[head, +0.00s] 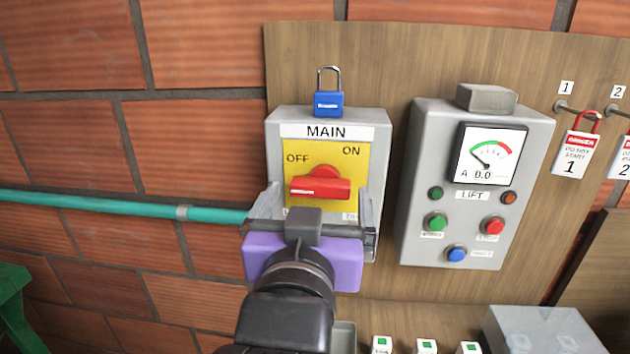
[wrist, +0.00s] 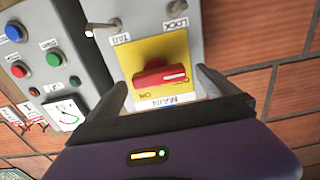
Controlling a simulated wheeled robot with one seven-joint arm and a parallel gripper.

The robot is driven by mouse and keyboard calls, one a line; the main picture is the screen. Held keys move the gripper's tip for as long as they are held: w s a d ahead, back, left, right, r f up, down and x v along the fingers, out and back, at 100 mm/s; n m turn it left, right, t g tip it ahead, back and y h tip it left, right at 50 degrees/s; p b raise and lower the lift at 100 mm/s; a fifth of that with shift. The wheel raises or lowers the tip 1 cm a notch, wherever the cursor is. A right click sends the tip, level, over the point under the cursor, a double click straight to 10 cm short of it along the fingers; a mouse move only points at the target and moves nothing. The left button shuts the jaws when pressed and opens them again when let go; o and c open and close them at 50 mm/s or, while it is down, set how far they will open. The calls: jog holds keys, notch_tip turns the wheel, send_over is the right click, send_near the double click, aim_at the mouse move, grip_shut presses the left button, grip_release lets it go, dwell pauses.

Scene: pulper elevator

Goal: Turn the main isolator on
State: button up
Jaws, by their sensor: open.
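The main isolator (head: 325,115) is a grey box with a yellow plate marked OFF at left and ON at upper right. Its red rotary handle (head: 320,188) lies about level, and the pale mark on it is at the OFF-side end. The handle also shows in the wrist view (wrist: 160,74), upside down. My gripper (head: 317,194) is open in front of the box's lower half, one finger towards each side of the handle. Both fingers look apart from the handle; their depth relative to it is hard to tell.
A blue padlock (head: 329,104) stands on top of the isolator. To the right is the lift control box (head: 410,185) with a dial, lamps and buttons. Danger tags (head: 572,155) hang further right. A teal pipe (head: 110,205) runs along the brick wall at left.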

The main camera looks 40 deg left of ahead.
aim_at(317, 193)
jog(key=shift+p+x, duration=0.3)
jog(key=shift+x, duration=1.35)
jog(key=c, duration=1.4)
jog(key=shift+o, duration=0.2)
